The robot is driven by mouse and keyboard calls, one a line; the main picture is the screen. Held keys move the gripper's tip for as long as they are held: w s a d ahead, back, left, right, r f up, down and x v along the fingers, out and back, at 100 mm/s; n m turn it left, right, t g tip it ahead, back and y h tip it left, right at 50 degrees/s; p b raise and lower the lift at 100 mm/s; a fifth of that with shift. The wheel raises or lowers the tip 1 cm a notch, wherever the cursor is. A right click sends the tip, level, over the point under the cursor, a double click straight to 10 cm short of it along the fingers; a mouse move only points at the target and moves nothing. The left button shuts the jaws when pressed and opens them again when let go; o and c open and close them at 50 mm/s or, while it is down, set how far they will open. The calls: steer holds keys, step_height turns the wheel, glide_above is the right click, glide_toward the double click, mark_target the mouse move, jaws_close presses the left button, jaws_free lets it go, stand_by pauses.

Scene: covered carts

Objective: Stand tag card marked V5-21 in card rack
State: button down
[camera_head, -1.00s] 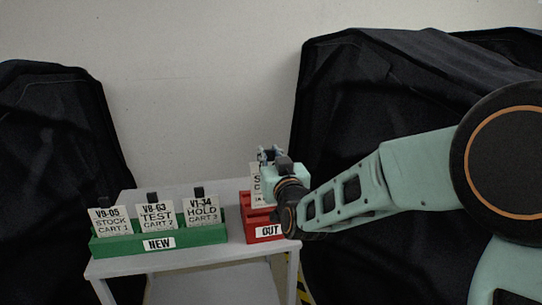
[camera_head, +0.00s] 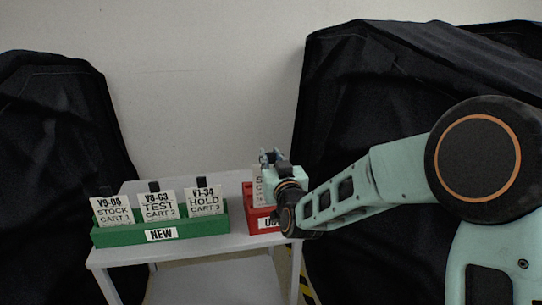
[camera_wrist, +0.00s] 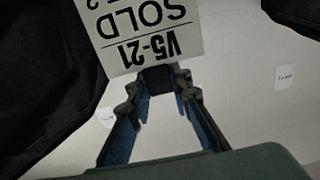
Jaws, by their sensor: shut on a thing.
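The white tag card marked V5-21 SOLD (camera_wrist: 140,30) shows upside down in the wrist view, its far end out of frame. My gripper (camera_wrist: 157,82) is shut on the black tab at its edge. In the head view my gripper (camera_head: 268,157) is over the red rack labelled OUT (camera_head: 252,217). A strip of a white card (camera_head: 257,185) shows upright at this rack, mostly hidden by my wrist. Whether its lower edge is seated in a slot is hidden.
A green rack labelled NEW (camera_head: 195,231) holds cards V9-05 (camera_head: 113,211), V8-63 (camera_head: 158,206) and V1-34 (camera_head: 205,201). Both racks stand on a grey cart (camera_head: 240,243). Black-covered carts stand at left (camera_head: 60,150) and right (camera_head: 350,90).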

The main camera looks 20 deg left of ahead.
steer(key=shift+f+b, duration=1.8)
steer(key=shift+f, duration=0.05)
steer(key=shift+f+b, duration=1.15)
steer(key=shift+b, duration=0.15)
steer(key=c, duration=1.7)
jaws_free()
steer(key=v, duration=1.2)
